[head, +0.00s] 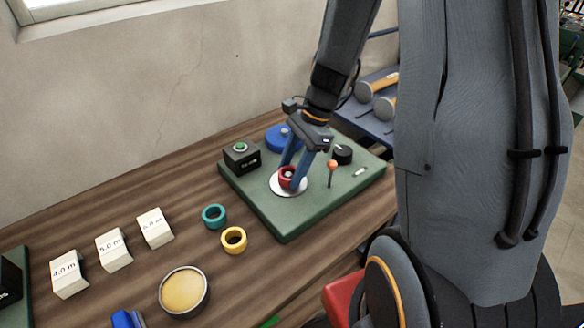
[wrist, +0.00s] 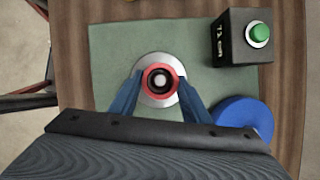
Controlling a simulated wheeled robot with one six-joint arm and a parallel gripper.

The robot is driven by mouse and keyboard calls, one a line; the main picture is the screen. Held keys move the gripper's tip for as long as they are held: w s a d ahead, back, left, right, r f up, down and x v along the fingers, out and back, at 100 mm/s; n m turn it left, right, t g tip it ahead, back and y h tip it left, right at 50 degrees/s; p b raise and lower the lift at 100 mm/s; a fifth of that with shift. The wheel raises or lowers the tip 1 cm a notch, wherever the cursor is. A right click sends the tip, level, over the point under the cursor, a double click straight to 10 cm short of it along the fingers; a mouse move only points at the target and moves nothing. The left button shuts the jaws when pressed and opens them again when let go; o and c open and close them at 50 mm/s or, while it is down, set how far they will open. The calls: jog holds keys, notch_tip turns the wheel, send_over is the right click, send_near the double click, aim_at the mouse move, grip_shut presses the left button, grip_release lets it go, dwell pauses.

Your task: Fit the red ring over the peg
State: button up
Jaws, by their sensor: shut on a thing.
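The red ring (head: 286,179) is between the blue fingertips of my gripper (head: 294,176), low over the round white base plate (head: 278,187) on the green board. In the wrist view the red ring (wrist: 159,81) surrounds the pale round top of the peg (wrist: 159,81), with a dark gap between them. My gripper (wrist: 159,88) is shut on the ring, one finger on each side. The ring's underside is hidden, so I cannot tell whether it touches the plate.
The green board (head: 280,222) also carries a black box with a green button (head: 241,155), a blue disc (head: 279,138), a black knob (head: 342,154) and an orange-topped lever (head: 332,167). Teal (head: 214,216) and yellow (head: 233,240) rings lie on the wooden table to the left.

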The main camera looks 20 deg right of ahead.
jog(key=o, duration=1.1)
jog(key=v, duration=0.7)
jog(key=shift+d+r+b, duration=0.2)
jog(key=shift+r+b, duration=0.1)
jog(key=shift+r, duration=0.05)
jog(key=s+a+n+h, duration=0.1)
jog(key=s+n, duration=0.2)
jog(key=n, duration=0.2)
jog(key=s+a+f+n+h, duration=0.1)
jog(key=s+n, duration=0.2)
jog(key=n, duration=0.2)
jog(key=s+a+f+n+t+h, duration=0.1)
jog(key=s+n+h, duration=0.1)
jog(key=n, duration=0.3)
jog(key=shift+s+a, duration=0.35)
jog(key=shift+s, duration=0.25)
jog(key=shift+s+n, duration=0.3)
jog(key=shift+n, duration=0.7)
